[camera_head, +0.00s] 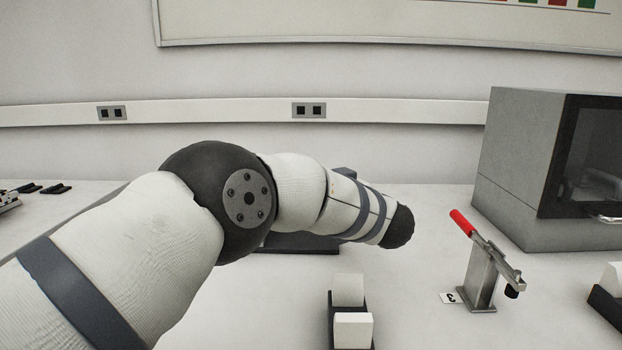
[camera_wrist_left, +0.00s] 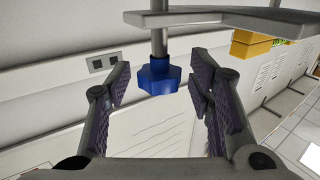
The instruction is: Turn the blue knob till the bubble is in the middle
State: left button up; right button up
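The blue knob (camera_wrist_left: 158,77) shows in the left wrist view, on a grey threaded rod below a grey plate (camera_wrist_left: 225,19). My left gripper (camera_wrist_left: 160,86) is open, with one finger on each side of the knob and a visible gap on both sides. In the head view my left arm reaches across the middle, and its fingers and the knob are hidden. A dark flat base (camera_head: 300,243) shows partly behind the arm. No bubble is visible in either view. My right gripper is not in view.
A clamp with a red handle (camera_head: 462,222) stands at the right beside a small number card (camera_head: 449,298). White blocks (camera_head: 352,330) sit in a black holder in front. A grey box-shaped machine (camera_head: 520,165) stands at the back right. A yellow box (camera_wrist_left: 252,45) shows in the wrist view.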

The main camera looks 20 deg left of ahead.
pick_arm(q)
jog(key=v, duration=1.2)
jog(key=shift+s, duration=0.1)
